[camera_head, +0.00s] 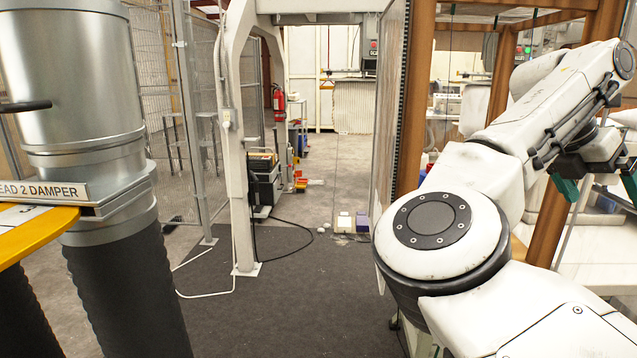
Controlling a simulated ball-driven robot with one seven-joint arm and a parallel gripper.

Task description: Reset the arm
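My arm fills the right side of the view, folded, with a large white joint low down and a forearm rising to the upper right. My gripper (599,188) hangs below the forearm at the right edge. The right finger is partly cut off by the frame edge. The gripper is in front of a wooden-framed clear enclosure; I cannot tell whether it touches it.
A metal damper pipe (75,85) with a black hose and a yellow panel (35,232) stand close at the left. A white frame post (236,150) rises mid-left, with a cable on the floor. A dark mat (285,300) lies clear ahead. A fire extinguisher (279,104) stands farther back.

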